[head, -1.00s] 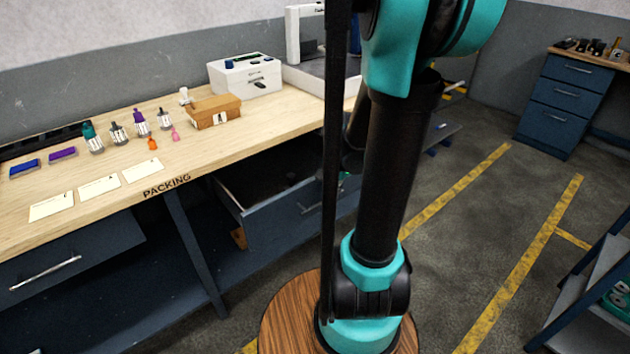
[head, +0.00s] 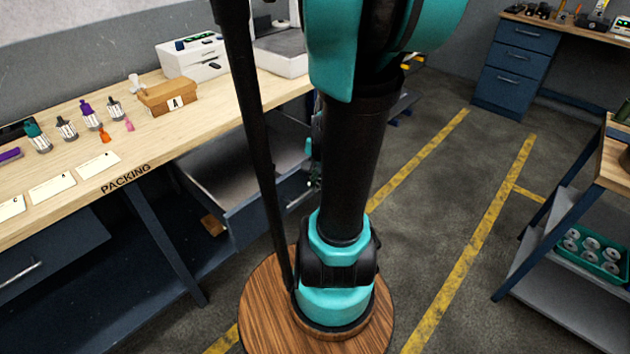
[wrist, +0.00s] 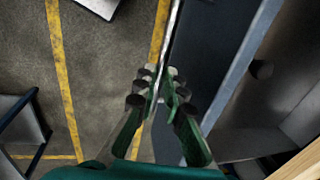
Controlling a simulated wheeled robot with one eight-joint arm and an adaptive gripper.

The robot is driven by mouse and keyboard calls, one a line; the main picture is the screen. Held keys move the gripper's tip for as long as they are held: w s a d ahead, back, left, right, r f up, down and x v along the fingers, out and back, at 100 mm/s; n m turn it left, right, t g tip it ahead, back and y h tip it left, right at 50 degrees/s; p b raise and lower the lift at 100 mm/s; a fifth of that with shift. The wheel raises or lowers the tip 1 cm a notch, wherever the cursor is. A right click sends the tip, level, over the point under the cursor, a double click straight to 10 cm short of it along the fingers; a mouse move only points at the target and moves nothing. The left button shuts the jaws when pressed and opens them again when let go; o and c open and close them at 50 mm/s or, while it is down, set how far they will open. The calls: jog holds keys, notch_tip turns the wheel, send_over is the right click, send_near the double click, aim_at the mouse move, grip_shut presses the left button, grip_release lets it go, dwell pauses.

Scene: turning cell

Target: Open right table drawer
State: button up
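The right table drawer (head: 262,211) stands pulled out under the packing table (head: 215,105), with its grey interior showing. In the wrist view its dark front (wrist: 208,55) and rim run alongside my gripper. Its silver handle (wrist: 174,25) passes between the fingers of my gripper (wrist: 160,80), which are closed in around it. In the head view only a little of my gripper (head: 314,170) shows beside the drawer front; my arm hides the rest.
A left drawer (head: 50,246) is shut. Bottles, cards and a cardboard box (head: 168,97) stand on the table. A shelf cart (head: 560,255) is at right, a blue drawer cabinet (head: 515,65) at the back. The yellow-lined floor between is clear.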

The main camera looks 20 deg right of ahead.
jog(key=shift+o, duration=0.7)
jog(key=shift+r, duration=0.1)
notch_tip(320, 180, up, 12)
jog(key=s+d, duration=0.1)
jog(key=s, duration=0.1)
jog(key=shift+f, duration=0.2)
jog(key=shift+s, duration=0.1)
